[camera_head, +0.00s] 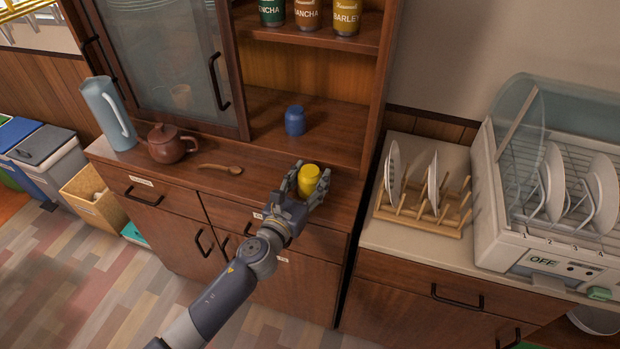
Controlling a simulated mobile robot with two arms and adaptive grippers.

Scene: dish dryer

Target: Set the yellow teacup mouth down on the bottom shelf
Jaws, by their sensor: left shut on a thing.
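The yellow teacup (309,177) is between the fingers of my left gripper (308,183), just over or on the front right of the wooden cabinet counter. I cannot tell whether it touches the wood. My left gripper is shut on it. The cup's narrower end appears to face up, but the fingers hide part of it. The bottom shelf (262,108) is the open wooden bay behind the gripper. My right gripper is not in view.
A brown teapot (166,144), a wooden spoon (221,169) and a pale blue pitcher (106,112) are on the counter to the left. Tea tins (307,14) stand on the shelf above. A wooden plate rack (424,205) and a dish dryer (553,262) are at the right.

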